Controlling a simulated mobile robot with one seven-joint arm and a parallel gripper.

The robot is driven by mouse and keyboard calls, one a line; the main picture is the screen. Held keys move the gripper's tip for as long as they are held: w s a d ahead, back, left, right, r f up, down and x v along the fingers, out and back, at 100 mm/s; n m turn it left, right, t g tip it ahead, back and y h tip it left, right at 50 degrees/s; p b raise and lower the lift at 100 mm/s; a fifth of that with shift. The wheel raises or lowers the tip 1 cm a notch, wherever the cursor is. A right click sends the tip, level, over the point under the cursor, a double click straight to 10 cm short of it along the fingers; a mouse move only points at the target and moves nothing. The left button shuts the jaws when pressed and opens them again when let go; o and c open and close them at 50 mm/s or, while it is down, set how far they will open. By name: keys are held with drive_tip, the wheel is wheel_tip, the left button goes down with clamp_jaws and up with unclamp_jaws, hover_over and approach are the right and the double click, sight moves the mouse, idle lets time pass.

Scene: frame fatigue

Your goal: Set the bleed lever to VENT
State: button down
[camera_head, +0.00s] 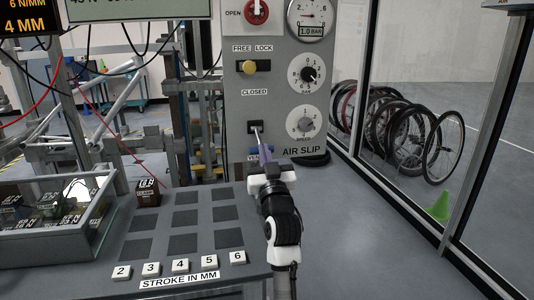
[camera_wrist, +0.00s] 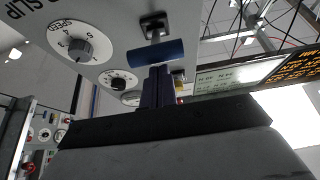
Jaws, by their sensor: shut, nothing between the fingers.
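The bleed lever has a dark square mount on the grey panel, with a pale stem (camera_head: 257,137) reaching out and downward in the head view, between the CLOSED label above and the partly hidden VENT label below. In the wrist view its blue cylindrical grip (camera_wrist: 155,53) lies crosswise on the stem. My gripper (camera_head: 265,155) is at the lever's outer end, its fingers shut and empty. In the wrist view the shut fingers (camera_wrist: 157,70) end right at the grip's edge; I cannot tell whether they touch it. My gripper hides part of the lever's lower end in the head view.
Two dials (camera_head: 306,124) and a gauge sit right of the lever; a yellow knob (camera_head: 247,67) is above it. The bench holds a clear-walled bin (camera_head: 50,250), a dark block (camera_head: 148,192) and numbered stroke keys (camera_head: 180,267). A glass partition stands at right.

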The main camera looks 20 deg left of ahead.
drive_tip(key=b+v, duration=0.2)
drive_tip(key=v, duration=0.9)
drive_tip(key=shift+s+d, duration=0.15)
drive_tip(key=shift+d, duration=0.3)
